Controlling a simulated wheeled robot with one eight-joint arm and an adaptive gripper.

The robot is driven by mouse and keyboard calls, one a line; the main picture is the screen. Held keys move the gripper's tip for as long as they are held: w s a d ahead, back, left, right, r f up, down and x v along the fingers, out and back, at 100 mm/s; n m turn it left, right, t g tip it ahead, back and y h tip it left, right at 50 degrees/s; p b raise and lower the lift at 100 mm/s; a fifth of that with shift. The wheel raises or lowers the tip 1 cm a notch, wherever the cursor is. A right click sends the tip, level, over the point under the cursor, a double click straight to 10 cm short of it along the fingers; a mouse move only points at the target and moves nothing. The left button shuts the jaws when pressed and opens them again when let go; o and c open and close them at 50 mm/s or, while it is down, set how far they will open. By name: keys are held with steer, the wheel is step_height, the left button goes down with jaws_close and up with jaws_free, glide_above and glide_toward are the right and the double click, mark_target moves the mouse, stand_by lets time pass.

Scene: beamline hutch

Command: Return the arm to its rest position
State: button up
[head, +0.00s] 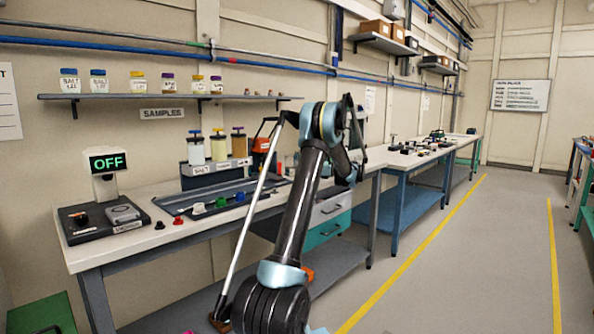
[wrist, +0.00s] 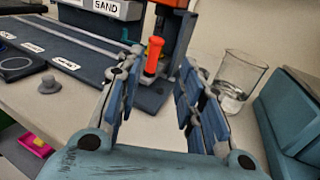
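My arm (head: 303,205) rises from the lower middle of the head view and bends at a light-blue elbow joint over the front of the workbench. In the head view my gripper is mostly hidden behind the arm. In the wrist view my gripper (wrist: 160,78) shows two blue-padded fingers spread apart, with nothing held between them. Beyond the fingertips an orange-red handle (wrist: 153,56) stands upright at an orange and grey device. It appears apart from the fingers.
The workbench (head: 160,238) carries a black unit with an OFF display (head: 107,161), jar dispensers and a dark tray strip. A glass beaker (wrist: 240,78) stands right of the fingers, beside a teal-grey box (wrist: 290,115). A samples shelf (head: 165,97) hangs above. Floor at right is clear.

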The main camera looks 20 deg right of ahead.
stand_by(0.5)
steer(key=s+a+r+n+g+h, duration=0.1)
steer(key=s+a+n+g, duration=0.3)
steer(key=a, duration=1)
steer(key=s+a+r+n+g+h, duration=0.2)
steer(key=s+a+n, duration=0.3)
steer(key=a, duration=0.9)
steer(key=s+a+n, duration=0.1)
steer(key=s+a, duration=0.1)
steer(key=s, duration=0.1)
steer(key=s+a+f+n+g+h, duration=0.1)
steer(key=s+a, duration=0.2)
steer(key=s+a+f+n, duration=0.1)
steer(key=s+a, duration=0.2)
steer(key=shift+s+g, duration=0.15)
steer(key=shift+g, duration=0.25)
steer(key=s+a+f+n+g+h, duration=0.15)
steer(key=s+a+f+n, duration=0.25)
steer(key=s, duration=0.6)
steer(key=s+a+f+n+g+h, duration=0.1)
steer(key=s+a+f+n+h, duration=0.25)
steer(key=s, duration=0.55)
steer(key=s+d+f+n+h, duration=0.3)
steer(key=s+f+n, duration=0.4)
steer(key=s+f, duration=0.5)
steer(key=s, duration=0.3)
steer(key=shift+s+f+n+h, duration=0.2)
steer(key=shift+s+n+h, duration=0.15)
steer(key=shift+h, duration=0.05)
